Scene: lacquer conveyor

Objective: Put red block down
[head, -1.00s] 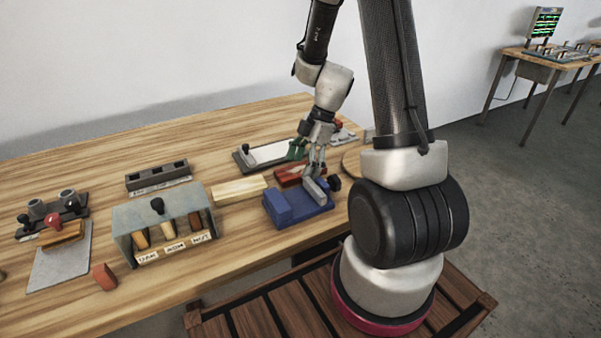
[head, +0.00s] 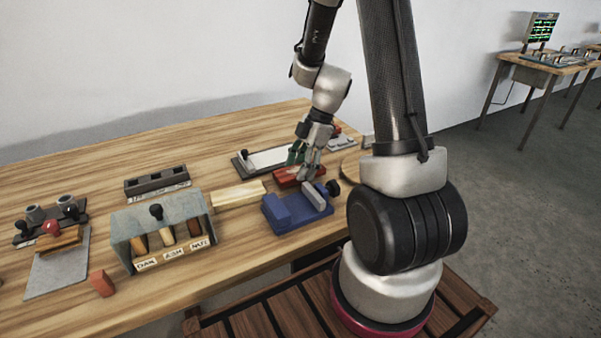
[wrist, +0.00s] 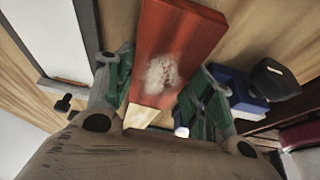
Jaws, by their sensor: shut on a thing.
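The red block (head: 288,178) is long and reddish, with a pale scuffed patch on its face in the wrist view (wrist: 172,60). My gripper (head: 304,172) is shut on it, with green-padded fingers at either side of the block in the wrist view (wrist: 160,95). In the head view the block is just behind the blue vise (head: 290,222), and the fingers partly cover it. I cannot tell whether its underside touches the table.
A pale wooden block (head: 238,195) lies left of the vise. A flat whetstone-like tray (head: 268,158) lies behind the gripper. A grey holder (head: 125,225) with labelled slots stands to the left. A small orange-red block (head: 102,284) lies near the front edge. Bare table (head: 230,255) lies in front.

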